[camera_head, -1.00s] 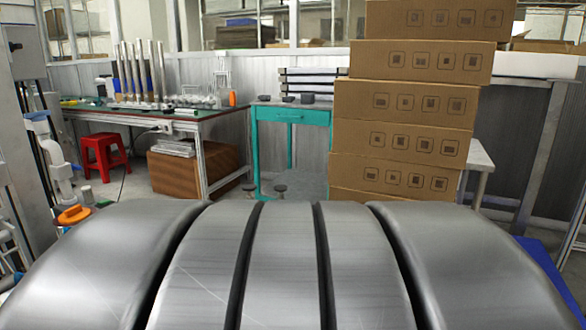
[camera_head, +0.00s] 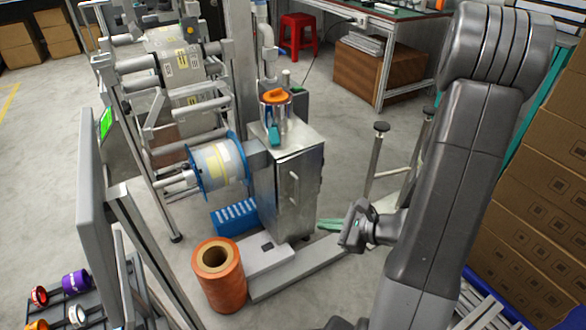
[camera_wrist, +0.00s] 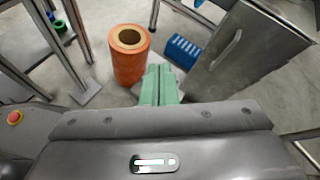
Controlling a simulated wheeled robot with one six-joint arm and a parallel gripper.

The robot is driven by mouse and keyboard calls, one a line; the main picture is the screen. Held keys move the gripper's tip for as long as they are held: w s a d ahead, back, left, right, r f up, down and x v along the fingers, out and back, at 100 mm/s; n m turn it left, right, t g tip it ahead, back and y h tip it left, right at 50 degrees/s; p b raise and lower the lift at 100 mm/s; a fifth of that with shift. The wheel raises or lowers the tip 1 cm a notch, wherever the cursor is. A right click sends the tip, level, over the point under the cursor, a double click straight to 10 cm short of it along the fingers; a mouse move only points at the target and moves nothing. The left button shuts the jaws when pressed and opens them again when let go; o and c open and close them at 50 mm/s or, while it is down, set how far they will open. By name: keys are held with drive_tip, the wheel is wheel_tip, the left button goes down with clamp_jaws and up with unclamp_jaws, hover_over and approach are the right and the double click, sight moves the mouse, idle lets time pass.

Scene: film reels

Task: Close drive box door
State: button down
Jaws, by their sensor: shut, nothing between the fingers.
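The drive box (camera_head: 262,190) is a grey metal cabinet in the middle of the head view. Its metal door (camera_head: 305,180) has a bar handle and faces right; I cannot tell for sure whether it stands slightly ajar. In the wrist view the door (camera_wrist: 232,65) and its handle show at upper right. My gripper (camera_head: 328,224) has pale green fingers and is low, just right of the box, apart from the handle. In the wrist view my gripper (camera_wrist: 159,82) has its fingers together and empty, pointing toward the floor left of the door.
An orange roll (camera_head: 219,278) stands on the floor before the box. A blue slotted rack (camera_head: 233,215) lies at its foot. A blue reel (camera_head: 215,166) sticks out left of the box. Cardboard boxes (camera_head: 545,200) are stacked at right. Floor behind the box is mostly clear.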

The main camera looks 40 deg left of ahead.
drive_tip(key=w+a+m+t+y+p, duration=0.2)
drive_tip(key=w+a+m+t+p, duration=0.1)
drive_tip(key=w+a+m, duration=0.3)
drive_tip(key=m+t, duration=0.2)
approach(281, 174)
drive_tip(key=shift+h, duration=0.3)
drive_tip(key=x, duration=0.6)
drive_tip(key=shift+d+f, duration=0.15)
drive_tip(key=shift+f, duration=0.1)
drive_tip(key=shift+w+a+t, duration=0.1)
drive_tip(key=shift+a+t, duration=0.2)
drive_tip(key=shift+a, duration=0.1)
drive_tip(key=shift+b+x, duration=0.8)
drive_tip(key=shift+x, duration=0.3)
drive_tip(key=shift+a+r, duration=0.15)
drive_tip(key=shift+r, duration=0.25)
